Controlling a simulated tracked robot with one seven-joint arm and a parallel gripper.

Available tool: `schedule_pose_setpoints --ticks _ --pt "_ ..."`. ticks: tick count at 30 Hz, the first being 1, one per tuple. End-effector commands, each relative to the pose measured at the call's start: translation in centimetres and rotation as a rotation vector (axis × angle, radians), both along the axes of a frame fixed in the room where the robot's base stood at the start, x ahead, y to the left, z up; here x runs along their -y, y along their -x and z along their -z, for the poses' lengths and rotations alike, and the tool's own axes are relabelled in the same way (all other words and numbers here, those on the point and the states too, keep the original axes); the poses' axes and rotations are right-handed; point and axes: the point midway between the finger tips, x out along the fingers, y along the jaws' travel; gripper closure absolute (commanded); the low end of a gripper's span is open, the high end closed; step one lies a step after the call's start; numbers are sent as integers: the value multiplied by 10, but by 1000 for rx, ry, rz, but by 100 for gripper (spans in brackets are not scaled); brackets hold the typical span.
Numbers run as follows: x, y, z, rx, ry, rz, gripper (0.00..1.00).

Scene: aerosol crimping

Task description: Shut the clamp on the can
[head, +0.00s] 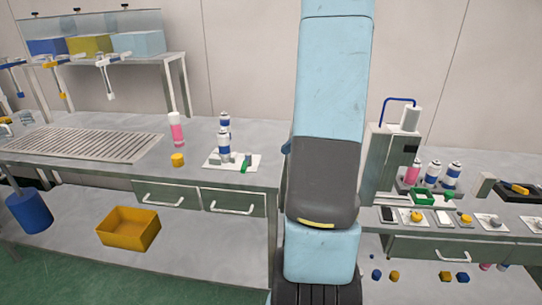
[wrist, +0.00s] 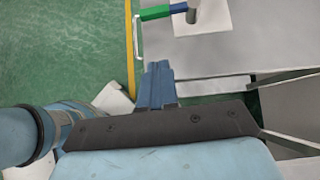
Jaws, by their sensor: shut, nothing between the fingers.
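A white-and-blue can (head: 224,140) stands upright at a white base plate (head: 213,164) on the left bench. A similar white top (head: 224,117) shows directly above or behind it. The clamp's green handle (head: 246,162) sticks out at the plate's right side. In the wrist view the green handle (wrist: 155,13), its blue part (wrist: 178,7) and the white plate (wrist: 217,17) are at the top edge, with the upper part cut off. My gripper (wrist: 155,68) is shut and empty, its blue fingers apart from the handle and below it in the picture. In the head view my arm hides the gripper.
A pink-and-white bottle (head: 177,130) and a yellow cap (head: 178,160) stand left of the plate. Drawers with handles (head: 235,209) are under the bench edge. A yellow bin (head: 128,228) lies below. Another bench with cans (head: 433,173) is at right.

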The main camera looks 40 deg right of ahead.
Motion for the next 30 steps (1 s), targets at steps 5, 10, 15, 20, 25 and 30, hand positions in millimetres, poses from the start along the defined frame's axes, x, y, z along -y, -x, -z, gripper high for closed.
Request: schedule_pose_setpoints --ticks 5,10,15,20,25,30 --pt "-14 -10 16 -2 -2 -3 100" --pt "-31 -25 36 -1 -3 -3 100" --pt "-47 -39 57 -1 -3 -3 100" --pt "-64 -54 65 1 0 -5 100" --pt "-78 -66 65 1 1 -4 100" --pt "-84 -71 65 0 0 -2 100"
